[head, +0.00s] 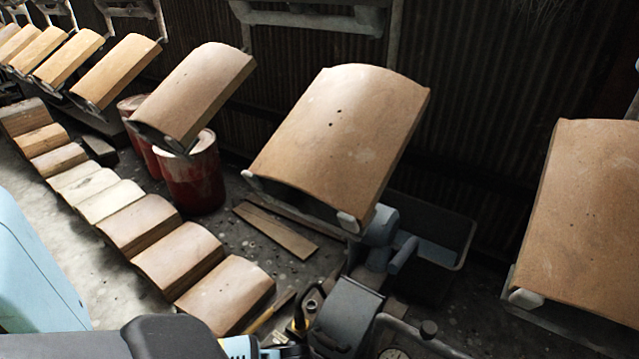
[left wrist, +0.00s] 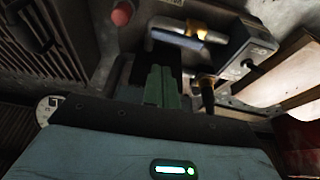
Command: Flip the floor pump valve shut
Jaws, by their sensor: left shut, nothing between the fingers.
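The floor pump (head: 345,312) stands at the bottom centre of the head view, a dark grey machine with a motor behind. Yellow and steel fittings (head: 299,326) show at its left side. I cannot tell for sure which part is the valve lever. My left gripper (left wrist: 160,72) is shut and empty, its greenish fingers just beside these fittings; contact cannot be told. My right gripper is not in view.
Large clay tiles (head: 345,130) hang from the conveyor above and behind the pump. A row of tiles (head: 180,260) lies on the floor at left. Red drums (head: 190,178) and a grey bin (head: 470,235) stand nearby. A red knob (left wrist: 122,14) shows in the wrist view.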

